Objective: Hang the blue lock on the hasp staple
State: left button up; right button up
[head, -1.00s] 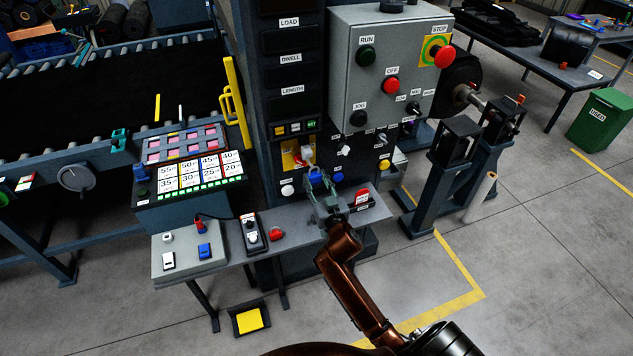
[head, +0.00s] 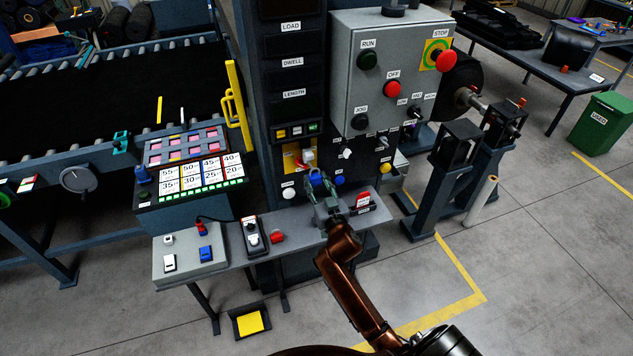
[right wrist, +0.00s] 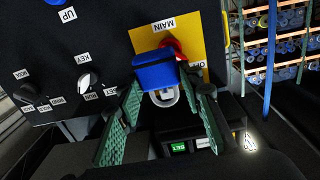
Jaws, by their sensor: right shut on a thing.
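The blue lock (head: 315,179) is between the fingers of my right gripper (head: 322,192), which is shut on it in front of the machine's lower panel. In the right wrist view the blue lock body (right wrist: 156,72) sits between the green finger pads of the right gripper (right wrist: 166,98). A pale grey loop (right wrist: 165,98) shows just below the lock body there. Behind it is the yellow MAIN plate (right wrist: 185,38) with a red part (right wrist: 172,47), also in the head view (head: 291,156). The staple is not clearly visible; whether the loop passes through it I cannot tell. My left gripper is out of view.
A narrow shelf (head: 225,282) below holds a grey box with switches (head: 188,256), a red knob (head: 277,237) and a red-labelled block (head: 363,199). A blue button (head: 339,180) and a white button (head: 288,193) are close beside the lock. The key switch (right wrist: 88,80) is nearby.

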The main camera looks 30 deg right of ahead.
jog(key=shift+w, duration=0.15)
jog(key=shift+x, duration=1.3)
jog(key=shift+f, duration=0.1)
jog(key=shift+w+f+b, duration=0.1)
jog(key=shift+b, duration=0.25)
jog(key=shift+w+f, duration=0.2)
jog(key=shift+w, duration=0.1)
jog(key=shift+w+d, duration=0.1)
jog(key=shift+w+f, duration=0.15)
jog(key=shift+f, duration=0.15)
dwell(0.6)
jog(key=o, duration=1.3)
